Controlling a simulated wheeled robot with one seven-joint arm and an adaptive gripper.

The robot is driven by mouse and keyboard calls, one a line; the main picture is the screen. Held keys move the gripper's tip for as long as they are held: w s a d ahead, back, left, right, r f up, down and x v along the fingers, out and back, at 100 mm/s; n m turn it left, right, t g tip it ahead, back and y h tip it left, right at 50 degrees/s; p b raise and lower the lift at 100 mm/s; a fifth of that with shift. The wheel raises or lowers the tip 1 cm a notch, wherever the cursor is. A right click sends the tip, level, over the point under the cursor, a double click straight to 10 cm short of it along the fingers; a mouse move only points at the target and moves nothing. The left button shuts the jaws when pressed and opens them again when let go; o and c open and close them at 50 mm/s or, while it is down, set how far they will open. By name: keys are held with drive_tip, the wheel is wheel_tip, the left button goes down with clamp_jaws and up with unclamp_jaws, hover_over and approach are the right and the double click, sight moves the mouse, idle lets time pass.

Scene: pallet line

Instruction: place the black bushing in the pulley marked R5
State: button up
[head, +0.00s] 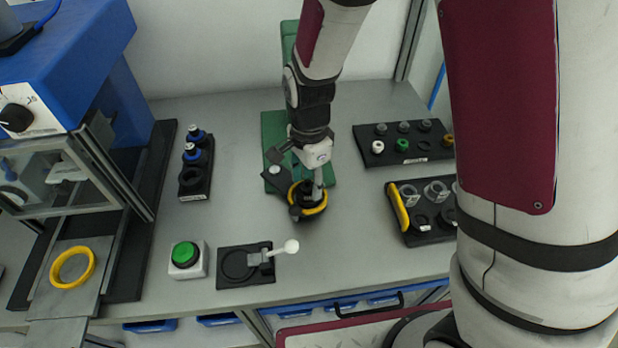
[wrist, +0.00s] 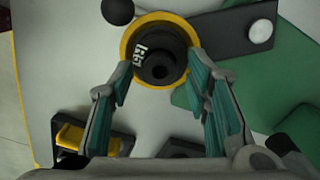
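A black pulley with a yellow rim (head: 319,207) lies near the middle of the table, below my gripper (head: 306,190). In the wrist view its yellow rim (wrist: 127,43) encircles a dark centre with white lettering that I cannot read clearly. The black bushing (wrist: 161,72), a round black piece with a hole, shows over this centre; how deep it sits I cannot tell. My gripper (wrist: 161,62) points down with its teal-padded fingers apart, one on each side of the bushing. Gaps seem to show between fingers and bushing.
A rack of small bushings (head: 412,158) and a tray of rings (head: 428,238) stand at the right. A green-button box (head: 187,272) and a lever fixture (head: 233,281) are in front. A blue press (head: 75,60) with a yellow ring (head: 58,268) is left. Bare table lies between.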

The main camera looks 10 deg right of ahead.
sight(309, 184)
wheel_tip(309, 184, up, 12)
drive_tip(key=s+d+r+n+t, duration=0.2)
drive_tip(key=s+d+r+n, duration=0.4)
drive_tip(key=s+r, duration=0.1)
drive_tip(key=s+d+r+n+t, duration=0.3)
drive_tip(key=s+d+r+n, duration=0.3)
drive_tip(key=s, duration=0.4)
drive_tip(key=shift+s+d+r+n, duration=0.25)
drive_tip(key=shift+d+r+n, duration=0.2)
drive_tip(key=shift+n, duration=0.25)
idle(0.6)
